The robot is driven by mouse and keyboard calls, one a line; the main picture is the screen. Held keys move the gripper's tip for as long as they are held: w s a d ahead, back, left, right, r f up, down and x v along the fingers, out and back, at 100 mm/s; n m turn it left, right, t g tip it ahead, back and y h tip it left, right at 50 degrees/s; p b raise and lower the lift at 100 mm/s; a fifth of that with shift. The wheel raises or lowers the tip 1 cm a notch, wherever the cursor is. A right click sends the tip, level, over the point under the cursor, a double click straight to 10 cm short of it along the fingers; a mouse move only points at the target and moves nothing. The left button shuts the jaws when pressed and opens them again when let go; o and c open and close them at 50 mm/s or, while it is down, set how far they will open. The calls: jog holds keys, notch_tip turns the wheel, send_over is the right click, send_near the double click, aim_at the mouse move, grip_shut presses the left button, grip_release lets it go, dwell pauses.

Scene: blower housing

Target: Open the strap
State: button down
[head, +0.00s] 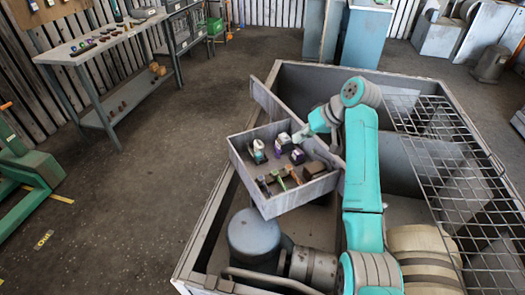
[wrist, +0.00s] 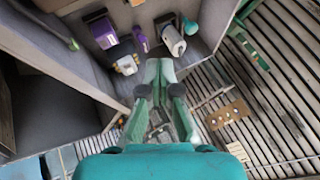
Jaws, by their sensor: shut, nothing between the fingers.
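My gripper (wrist: 158,70) points into the picture in the wrist view, with its green fingers together and nothing held between them. In the head view my gripper (head: 300,135) is over the far right part of a grey tray (head: 272,207), partly hidden by my own wrist. The tray is at the left side of a large grey open housing (head: 205,235). I cannot clearly pick out the strap in either view. A grey bar (head: 323,153) lies by the tray's right side, close to my gripper; I cannot tell whether it is the strap.
The tray holds several small parts, including a purple one (head: 297,157) and a brown block (head: 313,169). A wire grid (head: 460,160) covers the housing's right side. A round grey canister (head: 254,235) stands at its front left.

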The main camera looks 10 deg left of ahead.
jog(key=shift+a, duration=0.1)
jog(key=x, duration=1)
jog(key=shift+f, duration=0.1)
jog(key=shift+s+a, duration=0.25)
jog(key=shift+a, duration=0.25)
jog(key=shift+s+a, duration=0.25)
jog(key=shift+a, duration=0.3)
jog(key=shift+s+a, duration=0.25)
jog(key=shift+a, duration=0.4)
jog(key=shift+s+a, duration=0.1)
